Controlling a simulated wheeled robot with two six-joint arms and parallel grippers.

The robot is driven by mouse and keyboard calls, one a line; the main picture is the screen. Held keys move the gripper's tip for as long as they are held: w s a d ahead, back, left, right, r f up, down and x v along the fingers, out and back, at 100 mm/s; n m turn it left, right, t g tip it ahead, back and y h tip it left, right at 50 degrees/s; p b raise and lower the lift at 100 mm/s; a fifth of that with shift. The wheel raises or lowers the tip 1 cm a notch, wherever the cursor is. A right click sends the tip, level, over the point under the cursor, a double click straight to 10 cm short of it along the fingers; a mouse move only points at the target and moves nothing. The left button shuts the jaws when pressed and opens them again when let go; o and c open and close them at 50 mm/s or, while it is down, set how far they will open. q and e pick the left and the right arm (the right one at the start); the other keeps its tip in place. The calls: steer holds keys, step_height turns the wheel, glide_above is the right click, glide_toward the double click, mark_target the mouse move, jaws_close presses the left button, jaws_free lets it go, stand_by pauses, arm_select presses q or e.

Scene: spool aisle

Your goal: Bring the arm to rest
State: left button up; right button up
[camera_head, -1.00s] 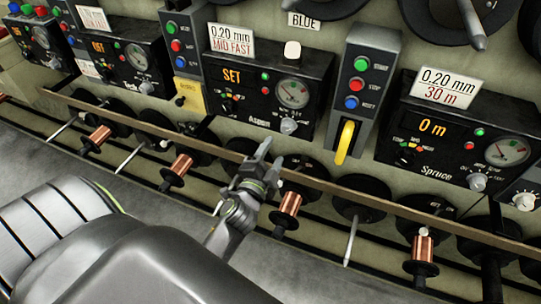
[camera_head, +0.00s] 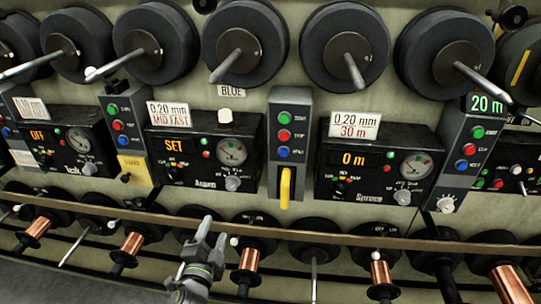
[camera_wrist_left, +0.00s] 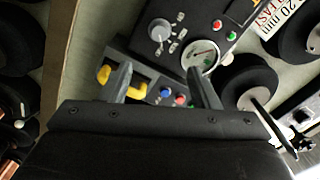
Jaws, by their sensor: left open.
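My right gripper does not show in either view.
A long rail (camera_head: 330,238) runs across above the copper spools (camera_head: 249,262). Control boxes (camera_head: 200,158) line the wall, with a yellow lever (camera_head: 286,184) between two of them. Large black reels (camera_head: 344,45) with protruding spindles hang above.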

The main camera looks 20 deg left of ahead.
arm_select(q)
steer(key=s+a+f+n+g, duration=0.1)
steer(key=s+f+n+g, duration=0.3)
steer(key=f, duration=0.7)
steer(key=s+f+g+h+p, duration=0.15)
steer(key=s+f, duration=0.35)
steer(key=f, duration=0.5)
steer(key=s+a+f+n+g, duration=0.15)
steer(key=s+f+g, duration=0.3)
steer(key=f, duration=0.65)
steer(key=s+f+n+g, duration=0.2)
steer(key=s+f, duration=0.2)
steer(key=s, duration=0.5)
steer(key=s+f+n+g, duration=0.2)
steer(key=s+f, duration=0.3)
steer(key=s, duration=0.4)
steer(key=s+d+f+n+g, duration=0.1)
steer(key=s+f, duration=0.4)
steer(key=s, duration=0.5)
steer(key=shift+n+g+h+p, duration=0.35)
steer(key=shift+n+g, duration=0.2)
steer(key=shift+g, duration=0.25)
steer(key=shift+w, duration=0.1)
steer(key=shift+c, duration=0.5)
